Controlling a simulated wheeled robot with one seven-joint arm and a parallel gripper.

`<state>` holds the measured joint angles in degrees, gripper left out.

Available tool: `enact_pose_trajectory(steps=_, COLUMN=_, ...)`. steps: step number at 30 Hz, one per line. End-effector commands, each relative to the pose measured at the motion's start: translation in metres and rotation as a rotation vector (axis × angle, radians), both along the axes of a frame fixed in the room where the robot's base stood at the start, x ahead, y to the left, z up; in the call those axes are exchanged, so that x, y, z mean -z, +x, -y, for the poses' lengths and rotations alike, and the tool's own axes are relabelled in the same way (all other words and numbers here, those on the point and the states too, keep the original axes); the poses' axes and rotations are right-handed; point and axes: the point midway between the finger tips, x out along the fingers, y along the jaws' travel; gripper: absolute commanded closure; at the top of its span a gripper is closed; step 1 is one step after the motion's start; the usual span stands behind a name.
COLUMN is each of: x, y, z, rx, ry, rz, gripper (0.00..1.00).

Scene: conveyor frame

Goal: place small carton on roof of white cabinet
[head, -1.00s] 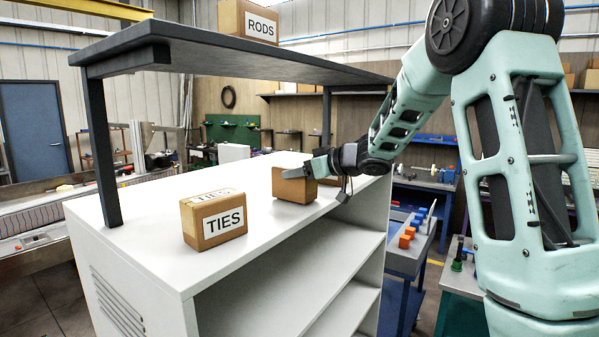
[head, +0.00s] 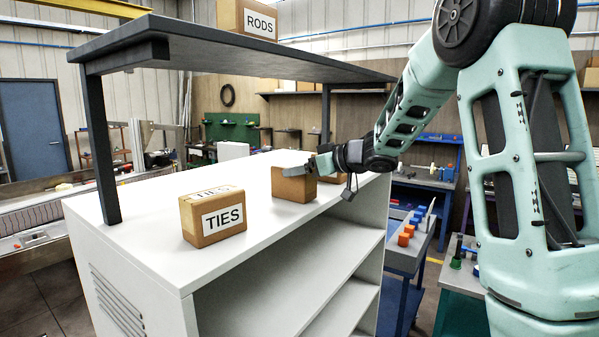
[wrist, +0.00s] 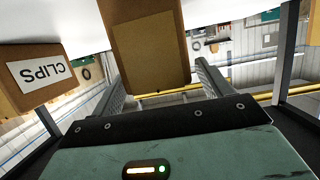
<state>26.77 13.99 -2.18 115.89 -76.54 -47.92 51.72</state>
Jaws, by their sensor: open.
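The white cabinet (head: 140,230) fills the middle of the head view, with its flat white roof under a dark overhead shelf. A small plain brown carton (head: 293,185) stands upright on the roof near the front right edge. It also shows in the wrist view (wrist: 150,50), ahead of and roughly between the fingers, with no label visible. My gripper (head: 312,165) is open and just right of this carton in the head view. Its two fingers (wrist: 160,88) show apart in the wrist view; I cannot tell whether either touches the carton.
A TIES carton (head: 212,216) stands nearer on the roof. A CLIPS carton (wrist: 38,75) is beside the plain one in the wrist view. The dark shelf (head: 230,58) on posts overhangs the roof and bears a RODS carton (head: 250,20). Bare roof lies between the TIES and plain cartons.

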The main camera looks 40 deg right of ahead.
Motion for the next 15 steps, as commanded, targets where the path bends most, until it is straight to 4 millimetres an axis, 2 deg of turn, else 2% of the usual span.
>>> enact_pose_trajectory(steps=9, x=-0.019, y=-0.06, z=0.022, rx=0.002, ry=-0.002, rz=0.003, gripper=0.22)
enact_pose_trajectory(steps=15, x=-0.028, y=-0.086, z=0.032, rx=0.002, ry=-0.001, rz=0.001, gripper=0.22)
